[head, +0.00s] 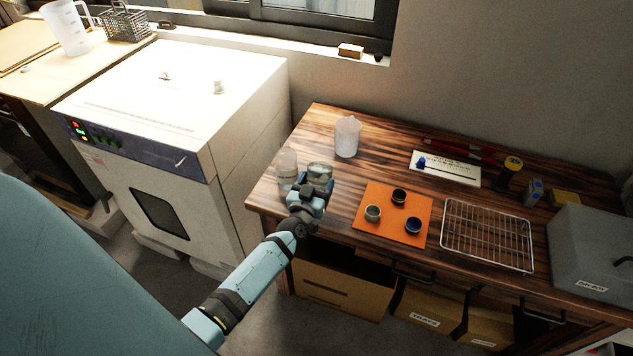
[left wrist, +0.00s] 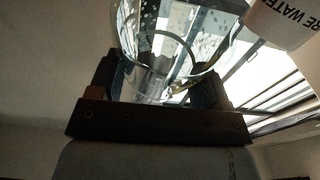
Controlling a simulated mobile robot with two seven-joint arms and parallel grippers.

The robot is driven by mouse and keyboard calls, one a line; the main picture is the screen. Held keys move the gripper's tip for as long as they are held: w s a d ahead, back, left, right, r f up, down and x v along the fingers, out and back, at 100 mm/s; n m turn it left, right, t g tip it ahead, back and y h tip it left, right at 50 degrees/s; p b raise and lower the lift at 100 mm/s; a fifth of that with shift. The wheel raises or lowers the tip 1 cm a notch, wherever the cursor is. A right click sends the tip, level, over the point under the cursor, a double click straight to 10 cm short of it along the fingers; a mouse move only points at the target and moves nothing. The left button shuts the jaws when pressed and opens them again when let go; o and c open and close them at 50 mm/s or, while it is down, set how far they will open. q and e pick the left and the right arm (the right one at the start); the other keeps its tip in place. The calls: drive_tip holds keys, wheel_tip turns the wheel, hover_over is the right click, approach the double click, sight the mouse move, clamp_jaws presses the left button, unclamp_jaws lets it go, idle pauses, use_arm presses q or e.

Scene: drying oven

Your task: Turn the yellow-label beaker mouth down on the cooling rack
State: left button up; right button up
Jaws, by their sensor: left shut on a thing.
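My left gripper (head: 317,184) is shut on a clear glass beaker (head: 320,169) near the left end of the wooden table, and holds it by its side. In the left wrist view the beaker (left wrist: 150,42) stands between the fingers (left wrist: 163,88). The beaker looks roughly upright in the head view. The cooling rack (head: 487,236), a bare wire grid, lies on the table to the right, well apart from the gripper. My right gripper is not in view.
A clear bottle (head: 287,166) stands just left of the beaker. A translucent jug (head: 347,137) is behind. An orange mat (head: 376,226) with three small cups lies between gripper and rack. A grey box (head: 590,250) is right of the rack. The drying oven (head: 170,140) stands left.

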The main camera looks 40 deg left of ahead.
use_arm(q)
drive_tip(key=shift+f+b, duration=1.5)
drive_tip(key=shift+f, duration=0.4)
drive_tip(key=shift+f+b, duration=0.3)
drive_tip(key=shift+f, duration=0.4)
drive_tip(key=shift+f, duration=0.4)
drive_tip(key=o, duration=1.1)
drive_tip(key=v, duration=1.3)
drive_tip(key=shift+s, duration=0.4)
